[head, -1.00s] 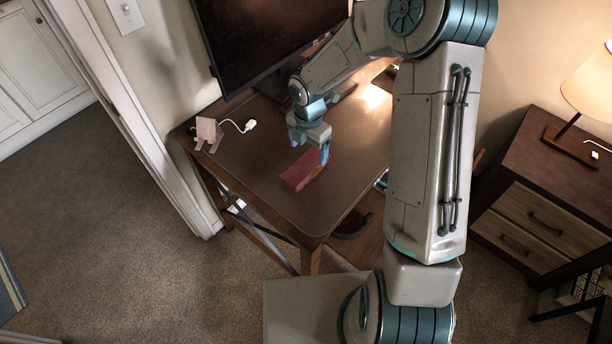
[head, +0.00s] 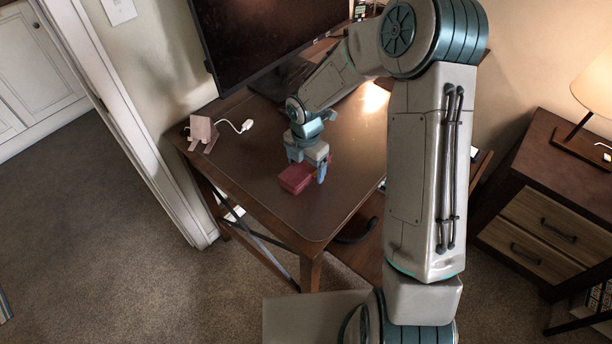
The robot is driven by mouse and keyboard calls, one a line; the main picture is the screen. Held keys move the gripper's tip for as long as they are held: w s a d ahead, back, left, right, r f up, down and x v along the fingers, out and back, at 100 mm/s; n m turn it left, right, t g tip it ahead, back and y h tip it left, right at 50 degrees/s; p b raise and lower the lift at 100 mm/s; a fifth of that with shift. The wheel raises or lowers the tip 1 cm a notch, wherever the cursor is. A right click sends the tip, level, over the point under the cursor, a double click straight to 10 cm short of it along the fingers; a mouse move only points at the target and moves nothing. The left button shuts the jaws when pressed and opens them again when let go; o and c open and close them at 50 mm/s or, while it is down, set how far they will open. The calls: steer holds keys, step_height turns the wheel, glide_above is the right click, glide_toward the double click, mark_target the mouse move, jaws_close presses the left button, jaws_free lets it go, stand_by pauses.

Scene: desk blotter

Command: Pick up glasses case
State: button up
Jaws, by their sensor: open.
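The glasses case is a dark red box (head: 294,179) lying on the desk blotter (head: 262,172) near the desk's front edge. My gripper (head: 306,170) is open and low over the case. One finger shows on the near right side of the case, and the other is at its far left side. The gripper hides the back part of the case. I cannot tell whether the fingers touch it.
A small pinkish stand (head: 202,131) with a white plug and cable (head: 246,126) is at the desk's left corner. A large dark monitor (head: 268,40) stands behind. A nightstand (head: 545,185) with a lamp (head: 596,85) is at the right. The blotter left of the case is clear.

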steer(key=c, duration=0.8)
steer(key=shift+r, duration=0.15)
steer(key=shift+c, duration=0.2)
